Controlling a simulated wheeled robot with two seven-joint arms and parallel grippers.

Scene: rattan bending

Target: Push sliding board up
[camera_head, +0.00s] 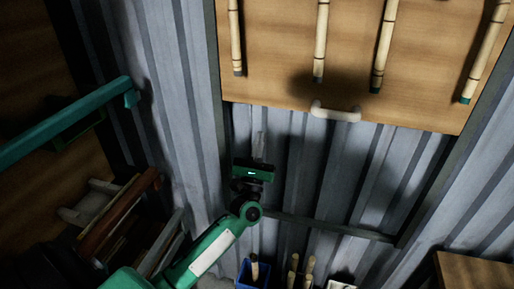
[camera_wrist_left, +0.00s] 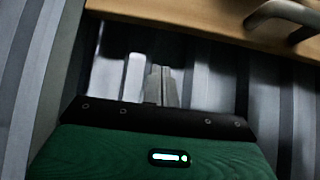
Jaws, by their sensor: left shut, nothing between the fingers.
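The sliding board (camera_head: 275,55) is a wooden panel high in a dark frame. Several bamboo-like sticks are on its face, and a pale curved handle (camera_head: 335,112) sits at its lower edge. In the left wrist view the board's lower edge (camera_wrist_left: 190,20) crosses the top, with the handle (camera_wrist_left: 285,12) at the upper right. My left gripper (camera_head: 260,143) is shut and empty, below the board's lower edge and to the left of the handle, apart from the handle. Its fingers also show in the left wrist view (camera_wrist_left: 160,85). My right gripper is not in view.
Corrugated metal wall (camera_head: 320,165) lies behind the open part of the frame. A crossbar (camera_head: 330,227) spans the frame below. A blue container (camera_head: 254,274) with sticks stands at the bottom. Wooden items (camera_head: 120,215) are at the left, and a wooden surface (camera_head: 475,268) is at the lower right.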

